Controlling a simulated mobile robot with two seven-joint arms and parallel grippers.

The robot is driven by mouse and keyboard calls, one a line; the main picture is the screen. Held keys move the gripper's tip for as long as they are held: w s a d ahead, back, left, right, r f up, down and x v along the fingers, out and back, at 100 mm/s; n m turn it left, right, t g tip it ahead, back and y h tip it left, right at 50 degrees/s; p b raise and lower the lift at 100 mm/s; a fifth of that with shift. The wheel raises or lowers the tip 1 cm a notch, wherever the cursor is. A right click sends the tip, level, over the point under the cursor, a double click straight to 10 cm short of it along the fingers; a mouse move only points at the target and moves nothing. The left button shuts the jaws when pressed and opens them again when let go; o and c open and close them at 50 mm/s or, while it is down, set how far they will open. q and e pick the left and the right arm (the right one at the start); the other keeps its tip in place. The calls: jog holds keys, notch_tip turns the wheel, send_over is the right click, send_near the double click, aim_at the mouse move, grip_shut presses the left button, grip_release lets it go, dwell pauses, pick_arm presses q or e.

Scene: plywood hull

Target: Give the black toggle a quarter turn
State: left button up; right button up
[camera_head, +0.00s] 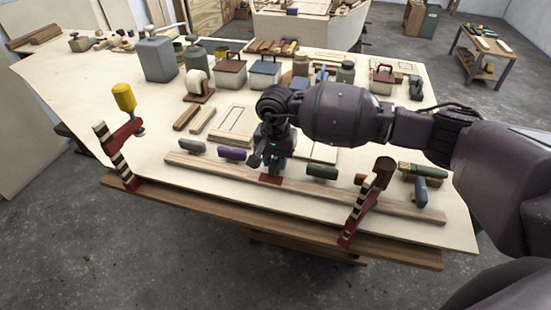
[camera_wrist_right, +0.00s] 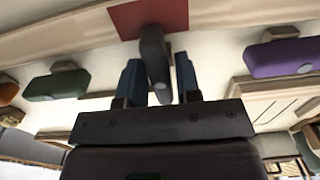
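The black toggle (camera_wrist_right: 155,60) shows in the right wrist view as a dark, rounded bar between my fingers. Its long side points toward a red patch (camera_wrist_right: 150,17) on the wooden strip, crosswise to the neighbouring green and purple toggles. My right gripper (camera_wrist_right: 160,80) is open, with one blue finger on each side of the toggle and a gap visible at least on the right. In the head view my right gripper (camera_head: 272,162) points down at the board just behind the red patch (camera_head: 270,179) and hides the toggle. My left gripper is not in view.
A purple toggle (camera_head: 231,153) and a green toggle (camera_head: 321,172) flank the gripper closely. A long wooden strip (camera_head: 215,174) runs in front. Red-striped clamps stand at the left (camera_head: 121,150) and right (camera_head: 365,200) front edge. Boxes and jars crowd the back.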

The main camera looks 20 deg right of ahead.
jog(key=c, duration=0.5)
grip_shut()
